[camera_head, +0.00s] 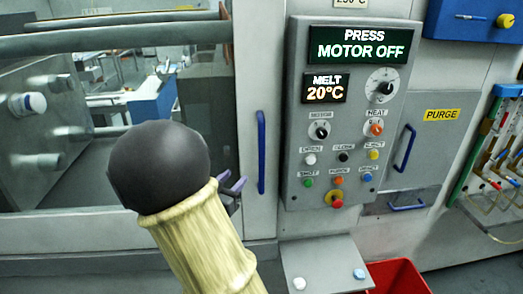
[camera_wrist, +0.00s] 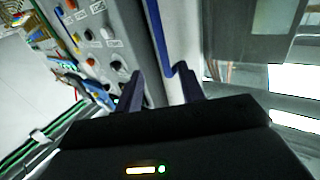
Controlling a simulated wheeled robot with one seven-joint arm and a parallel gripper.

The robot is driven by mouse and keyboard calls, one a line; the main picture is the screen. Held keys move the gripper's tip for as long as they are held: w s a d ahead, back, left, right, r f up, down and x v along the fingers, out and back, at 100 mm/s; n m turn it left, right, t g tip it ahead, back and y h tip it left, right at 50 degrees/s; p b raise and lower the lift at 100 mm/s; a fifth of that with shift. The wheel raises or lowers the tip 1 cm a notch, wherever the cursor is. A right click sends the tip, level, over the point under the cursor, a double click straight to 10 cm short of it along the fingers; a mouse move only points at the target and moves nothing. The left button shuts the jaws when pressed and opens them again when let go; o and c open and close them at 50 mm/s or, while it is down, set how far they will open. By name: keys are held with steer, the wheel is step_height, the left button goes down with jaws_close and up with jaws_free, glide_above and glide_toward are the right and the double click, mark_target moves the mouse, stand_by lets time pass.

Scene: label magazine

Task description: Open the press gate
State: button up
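The press gate is the large grey-framed window panel (camera_head: 243,60) at the left of the head view, with machine parts visible through it. Its upright blue bar handle (camera_head: 261,152) is on the frame's right side and also shows in the wrist view (camera_wrist: 157,32). My gripper (camera_head: 232,186) is mostly hidden behind my arm, with its dark fingertips just left of the handle's lower part. In the wrist view my gripper (camera_wrist: 160,84) has its two fingers apart. The handle's lower end shows between them, nearer the right finger. Whether it touches is unclear.
Right of the gate is a control panel (camera_head: 345,188) reading MOTOR OFF and 20°C. A PURGE cover (camera_head: 440,116) with blue handles is farther right. Below are a grey ledge (camera_head: 325,266) with two buttons and a red bin (camera_head: 398,279).

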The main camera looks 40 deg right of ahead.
mark_target(260, 152)
steer(key=p+x, duration=0.4)
steer(key=x, duration=1.3)
steer(key=shift+w+d, duration=0.15)
steer(key=shift+d, duration=0.05)
steer(key=shift+f, duration=0.1)
steer(key=shift+c, duration=0.5)
jaws_close()
